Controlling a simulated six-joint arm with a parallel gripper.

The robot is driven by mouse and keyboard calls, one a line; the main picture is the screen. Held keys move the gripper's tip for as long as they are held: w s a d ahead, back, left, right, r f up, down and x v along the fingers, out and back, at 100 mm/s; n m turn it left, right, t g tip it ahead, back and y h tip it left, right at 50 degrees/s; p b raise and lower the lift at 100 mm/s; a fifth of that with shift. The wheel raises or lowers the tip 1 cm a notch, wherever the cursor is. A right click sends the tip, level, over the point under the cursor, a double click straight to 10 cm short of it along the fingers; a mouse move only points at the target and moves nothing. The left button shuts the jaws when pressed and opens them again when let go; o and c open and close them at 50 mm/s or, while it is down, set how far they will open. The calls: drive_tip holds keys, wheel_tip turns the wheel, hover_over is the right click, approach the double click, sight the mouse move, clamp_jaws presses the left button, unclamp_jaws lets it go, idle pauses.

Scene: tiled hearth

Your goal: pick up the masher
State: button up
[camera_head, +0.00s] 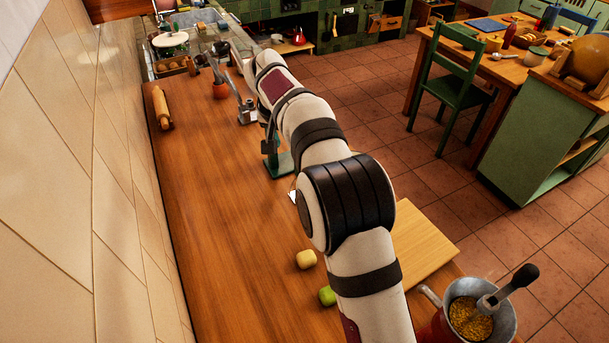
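My arm reaches away along the wooden counter. Its far end, with what looks like my gripper (223,49), is small and dark near the far end of the counter; its fingers cannot be made out. A terracotta pot (220,90) with long-handled utensils stands near it. A slanted grey tool with a pale metal block (247,112) is close by on the right; I cannot tell whether it is the masher. No masher can be clearly identified, and my arm hides part of the counter.
A rolling pin (161,107) lies along the tiled wall. A green stand (279,164) is partly behind my arm. A yellowish fruit (306,260), a green fruit (327,296), a cutting board (424,246) and a cranked mill (470,319) are nearer. The counter's left middle is clear.

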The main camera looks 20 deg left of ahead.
drive_tip(key=x, duration=1)
drive_tip(key=shift+w+d, duration=0.35)
drive_tip(key=shift+r, duration=0.1)
clamp_jaws()
